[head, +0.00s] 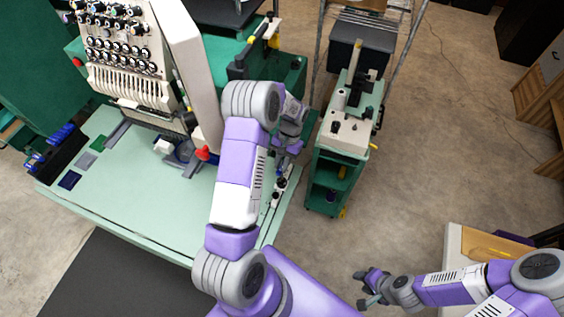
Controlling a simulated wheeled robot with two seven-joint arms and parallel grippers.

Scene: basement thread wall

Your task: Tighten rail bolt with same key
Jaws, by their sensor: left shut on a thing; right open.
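My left arm reaches up over the right part of the pale green machine table (133,200). My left gripper (284,156) is at the table's right side, above the far end of a narrow rail (270,208) with small dark fittings. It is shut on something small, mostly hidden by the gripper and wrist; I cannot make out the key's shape. The rail bolt cannot be told apart from the other fittings. My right gripper (363,288) is open, low over the floor at the bottom right, well apart from the table.
An embroidery machine head (135,75) with several thread knobs stands at the back left. A green cart (338,165) with tools on top stands just right of the table. A pale bench (456,250) is at lower right. The concrete floor (450,150) between is clear.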

